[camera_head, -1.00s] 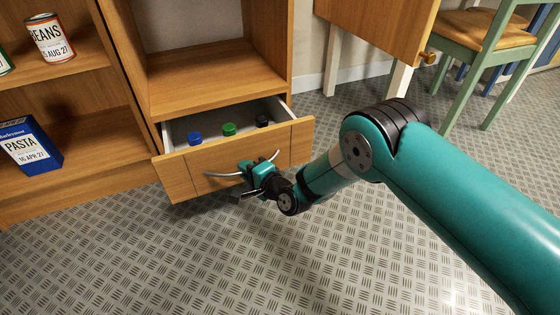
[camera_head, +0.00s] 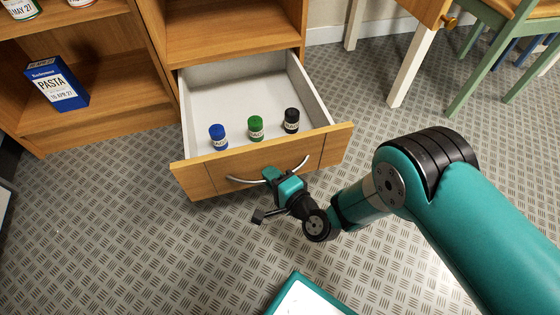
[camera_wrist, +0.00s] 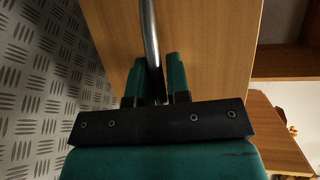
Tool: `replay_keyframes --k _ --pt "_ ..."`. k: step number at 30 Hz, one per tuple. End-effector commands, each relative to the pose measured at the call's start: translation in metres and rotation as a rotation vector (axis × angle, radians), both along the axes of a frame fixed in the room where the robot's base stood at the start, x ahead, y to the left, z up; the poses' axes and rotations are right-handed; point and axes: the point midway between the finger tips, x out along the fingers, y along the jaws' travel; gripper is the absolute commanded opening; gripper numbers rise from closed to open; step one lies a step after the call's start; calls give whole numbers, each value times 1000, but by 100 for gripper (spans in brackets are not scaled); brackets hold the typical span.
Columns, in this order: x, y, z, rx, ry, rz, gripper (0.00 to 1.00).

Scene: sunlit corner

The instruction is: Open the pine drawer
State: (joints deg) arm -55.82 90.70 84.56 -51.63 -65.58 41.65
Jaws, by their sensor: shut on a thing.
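The pine drawer (camera_head: 335,150) stands pulled well out of its cabinet, low near the floor. Its white inside shows, with a blue-capped jar (camera_head: 218,137), a green-capped jar (camera_head: 256,128) and a black-capped jar (camera_head: 291,120) standing near its front. A curved metal handle (camera_head: 242,181) runs across the drawer front. My gripper (camera_head: 272,176) is shut on the handle near its middle. In the wrist view the handle bar (camera_wrist: 150,35) passes between the two green fingers (camera_wrist: 158,78).
An open shelf with a blue pasta box (camera_head: 57,84) stands at left. A table leg (camera_head: 408,72) and a green chair (camera_head: 480,60) stand at right. A teal-edged white object (camera_head: 305,298) lies in front on the floor. Bare floor (camera_head: 130,240) is clear at left.

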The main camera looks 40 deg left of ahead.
Motion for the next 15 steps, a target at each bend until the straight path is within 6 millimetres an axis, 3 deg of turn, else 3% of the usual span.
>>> replay_keyframes --k 3,12,13,14,15 --pt "-10 2 0 -2 6 21 0" --pt "-11 3 -1 -1 6 22 0" --pt "-11 3 -1 -1 6 22 19" --pt "-11 3 -1 -1 6 22 26" --pt "-10 3 -1 -1 6 20 26"
